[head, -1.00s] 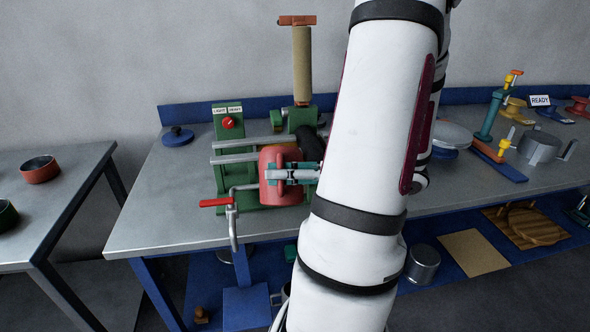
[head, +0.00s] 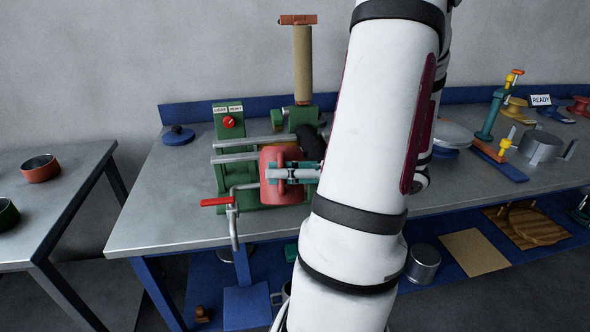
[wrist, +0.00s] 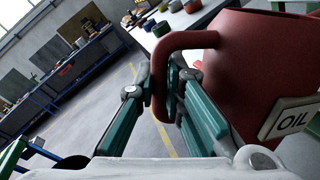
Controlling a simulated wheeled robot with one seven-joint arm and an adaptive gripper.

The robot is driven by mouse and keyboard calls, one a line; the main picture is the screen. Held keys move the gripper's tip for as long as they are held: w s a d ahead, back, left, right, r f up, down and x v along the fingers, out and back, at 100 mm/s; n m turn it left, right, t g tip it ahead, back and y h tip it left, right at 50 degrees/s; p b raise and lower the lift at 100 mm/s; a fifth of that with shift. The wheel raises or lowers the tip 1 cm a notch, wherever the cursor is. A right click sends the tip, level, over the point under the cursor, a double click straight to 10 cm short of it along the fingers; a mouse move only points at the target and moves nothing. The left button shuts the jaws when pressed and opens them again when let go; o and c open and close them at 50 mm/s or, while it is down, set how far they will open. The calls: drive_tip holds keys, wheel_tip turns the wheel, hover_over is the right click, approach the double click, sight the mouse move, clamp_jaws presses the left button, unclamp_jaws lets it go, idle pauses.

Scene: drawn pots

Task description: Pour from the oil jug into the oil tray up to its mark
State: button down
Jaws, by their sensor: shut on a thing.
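The oil jug (head: 270,196) is red. It is held up in front of the green machine in the head view. My gripper (wrist: 165,85) is shut on the jug's handle, which sits between the teal fingers. In the head view my gripper (head: 292,173) crosses the front of the jug. I cannot make out the oil tray or its mark. The jug's spout and any oil stream are also not clear.
The green machine (head: 228,150) has rails, a red-handled crank (head: 216,201) and a tall tan column (head: 302,65). A blue lidded disc (head: 178,136) lies left of it. My arm hides the bench's middle. A side table at left holds a red pot (head: 40,169).

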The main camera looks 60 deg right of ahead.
sight(281, 157)
drive_tip(key=shift+w+d+r+m+g+p, duration=0.1)
drive_tip(key=shift+d+r+m+p, duration=0.2)
drive_tip(key=shift+r+p, duration=0.5)
drive_tip(key=shift+w+d+r+m+g+p, duration=0.1)
drive_tip(key=shift+r+m+p, duration=0.35)
drive_tip(key=shift+p, duration=0.7)
drive_tip(key=shift+w+d+r+m+g+p, duration=0.15)
drive_tip(key=shift+r+m+p, duration=0.1)
drive_tip(key=shift+r+p, duration=0.6)
idle(5.2)
